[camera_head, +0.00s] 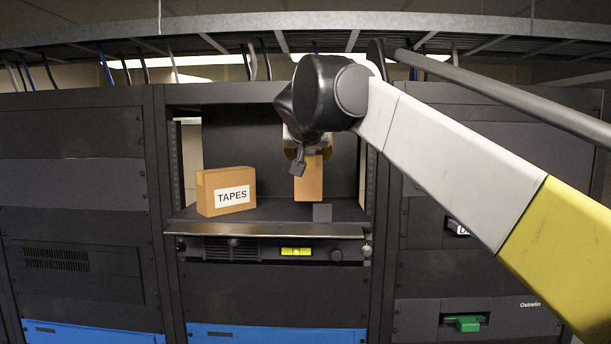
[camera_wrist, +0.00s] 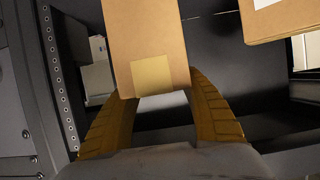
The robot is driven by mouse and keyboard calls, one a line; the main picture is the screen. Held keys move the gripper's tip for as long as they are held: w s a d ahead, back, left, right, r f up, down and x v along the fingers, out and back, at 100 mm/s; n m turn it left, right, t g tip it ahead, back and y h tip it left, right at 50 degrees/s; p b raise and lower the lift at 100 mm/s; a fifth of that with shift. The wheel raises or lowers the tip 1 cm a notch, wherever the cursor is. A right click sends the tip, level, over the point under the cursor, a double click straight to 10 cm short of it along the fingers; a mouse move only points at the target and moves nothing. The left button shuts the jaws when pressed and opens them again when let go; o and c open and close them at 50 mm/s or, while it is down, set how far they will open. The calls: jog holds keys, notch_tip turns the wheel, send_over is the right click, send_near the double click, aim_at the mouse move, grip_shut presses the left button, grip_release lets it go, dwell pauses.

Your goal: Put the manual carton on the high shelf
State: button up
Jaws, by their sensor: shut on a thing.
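The brown carton in my gripper (camera_head: 308,153), which I take to be the manual carton (camera_head: 309,181), hangs upright inside the open rack bay. It is over the dark shelf (camera_head: 270,214), right of the TAPES carton. I cannot tell whether its lower edge touches the shelf. In the wrist view, the yellow-brown fingers of my gripper (camera_wrist: 148,88) close on both sides of the carton (camera_wrist: 140,35), and a pale tape patch shows on its near end. No writing on it is visible. My wrist hides its top in the head view.
The TAPES carton (camera_head: 226,191) stands on the shelf's left part. A small dark block (camera_head: 322,212) sits near the shelf's front, just right of the held carton. Rack posts bound the bay on both sides. A cable tray (camera_head: 240,25) runs overhead.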

aim_at(309, 170)
jog(key=shift+f, duration=1.95)
jog(key=shift+w+f, duration=0.1)
jog(key=o, duration=1.4)
